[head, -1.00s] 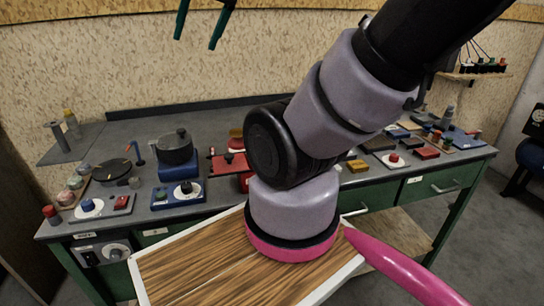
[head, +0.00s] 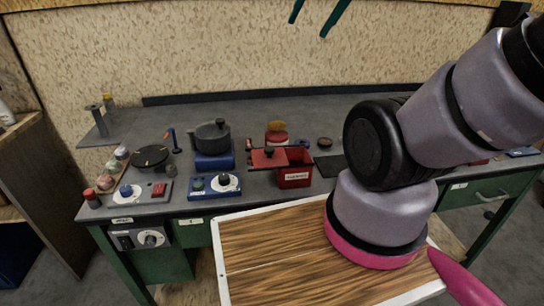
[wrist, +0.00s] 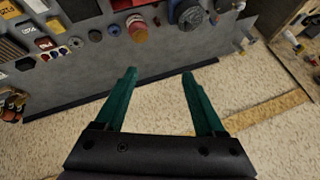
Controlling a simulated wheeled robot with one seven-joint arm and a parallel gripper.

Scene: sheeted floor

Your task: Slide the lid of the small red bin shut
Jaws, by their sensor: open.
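The small red bin (head: 293,180) stands on the grey bench, with a pale label on its front. Its red lid (head: 266,158), with a dark knob, is slid out to the left, so the right part of the bin is open on top. My gripper (head: 309,27) shows at the top of the head view, high above and beyond the bench, far from the bin. A red part, perhaps the bin, touches that view's top edge.
A red jar with an orange top (head: 277,134) stands behind the bin. A blue-based pot (head: 212,140), a blue control box (head: 215,185) and a pan (head: 150,157) are to the left. A dark flat pad (head: 331,165) lies to the right. My arm hides the bench's right part.

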